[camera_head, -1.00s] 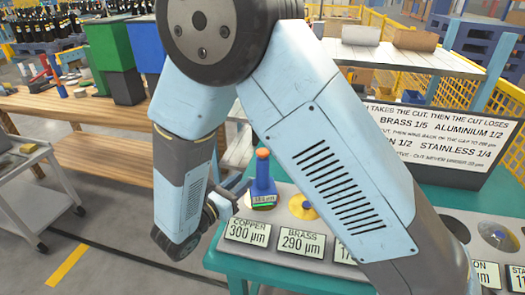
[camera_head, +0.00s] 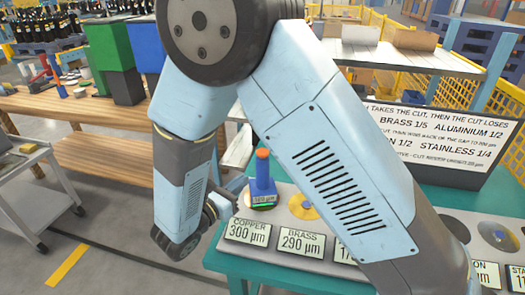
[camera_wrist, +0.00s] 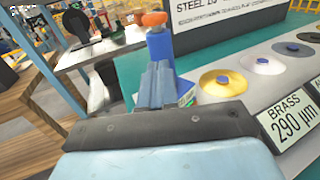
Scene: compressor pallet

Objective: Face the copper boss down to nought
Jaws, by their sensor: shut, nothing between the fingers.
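A blue tool with an orange top (camera_head: 262,172) stands upright over the copper station, behind the label reading COPPER 300 µm (camera_head: 247,232). The copper boss is hidden beneath the tool. My gripper (camera_head: 238,184) is just left of the tool, partly hidden by my arm. In the wrist view my gripper (camera_wrist: 158,84) is shut, its fingers in front of the tool (camera_wrist: 159,42) and overlapping it. I cannot tell whether they touch it.
The yellow brass disc (camera_head: 302,206) lies right of the tool, behind the label BRASS 290 µm (camera_head: 302,244). Other discs stand farther right on the teal bench (camera_head: 229,266). A rules board (camera_head: 440,135) stands behind. A wooden bench (camera_head: 100,115) and grey cart (camera_head: 40,185) are left.

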